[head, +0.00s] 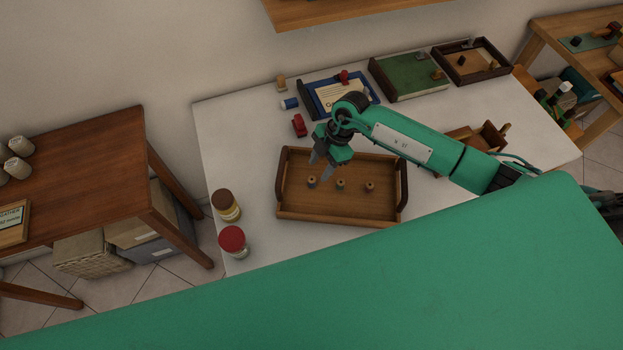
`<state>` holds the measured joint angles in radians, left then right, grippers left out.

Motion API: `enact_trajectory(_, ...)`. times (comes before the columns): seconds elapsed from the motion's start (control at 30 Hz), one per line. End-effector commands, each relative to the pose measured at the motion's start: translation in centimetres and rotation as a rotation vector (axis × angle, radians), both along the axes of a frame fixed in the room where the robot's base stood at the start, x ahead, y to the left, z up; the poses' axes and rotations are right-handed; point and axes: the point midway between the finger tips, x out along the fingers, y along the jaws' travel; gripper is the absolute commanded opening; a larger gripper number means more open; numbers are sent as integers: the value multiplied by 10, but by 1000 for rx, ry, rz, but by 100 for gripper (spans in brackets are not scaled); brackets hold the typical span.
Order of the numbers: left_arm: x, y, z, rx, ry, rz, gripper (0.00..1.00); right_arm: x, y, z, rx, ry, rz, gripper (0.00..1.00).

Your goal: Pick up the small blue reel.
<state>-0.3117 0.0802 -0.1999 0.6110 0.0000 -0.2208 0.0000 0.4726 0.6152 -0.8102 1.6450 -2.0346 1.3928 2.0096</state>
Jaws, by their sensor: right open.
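A wooden tray (290,209) on the white table holds three small reels in a row. The left reel (311,182) looks dull grey-blue, the middle reel (340,184) greenish and the right reel (369,187) reddish brown; their colours are hard to tell at this size. My right gripper (320,166) is open, fingers pointing down over the tray's left part, near the left reel. It looks empty and apart from the reels; its exact height is unclear. A small blue cylinder with a pale end (289,103) lies behind the tray. My left gripper is not in view.
Two jars, brown-lidded (226,204) and red-lidded (233,241), stand left of the tray. A red object (299,125) and a blue-framed board (322,104) are behind it. A green-bottomed tray (400,80) lies farther back. A wooden shelf (330,10) hangs above.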

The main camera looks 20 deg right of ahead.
Motion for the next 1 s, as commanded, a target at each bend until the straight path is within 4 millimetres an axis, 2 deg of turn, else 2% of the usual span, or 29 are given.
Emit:
enact_trajectory(0.27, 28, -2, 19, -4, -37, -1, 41, -8, 19, -21, 1, 3, 0, 46)
enact_trajectory(0.43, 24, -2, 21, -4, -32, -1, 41, -9, 27, -43, 0, 1, -1, 46)
enact_trajectory(0.7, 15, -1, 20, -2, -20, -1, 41, -9, 28, -47, 0, -1, 0, 46)
enact_trajectory(0.77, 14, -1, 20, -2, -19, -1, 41, -9, 28, -47, 0, -1, 0, 36)
enact_trajectory(0.93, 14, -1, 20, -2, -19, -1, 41, -9, 28, -47, 0, -1, 0, 3)
enact_trajectory(1.0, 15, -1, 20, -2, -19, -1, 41, -9, 28, -47, 0, -1, 0, 0)
